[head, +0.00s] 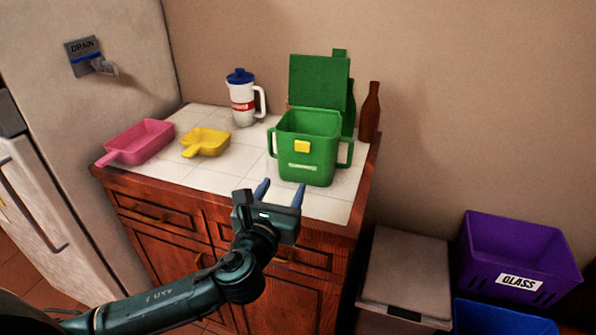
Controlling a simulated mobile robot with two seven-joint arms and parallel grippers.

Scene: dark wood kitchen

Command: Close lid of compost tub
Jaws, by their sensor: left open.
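My left gripper (281,188) is open and empty, in front of the tub and just over the counter's front edge. Its two fingers point toward the tub, apart from it. My right gripper is not in view.
A pink scoop (145,139), a yellow scoop (208,141) and a white jug (241,104) with a blue lid stand left of the tub. A brown bottle (370,115) and a partly hidden green bottle stand behind it. A purple glass bin (520,250) is at right.

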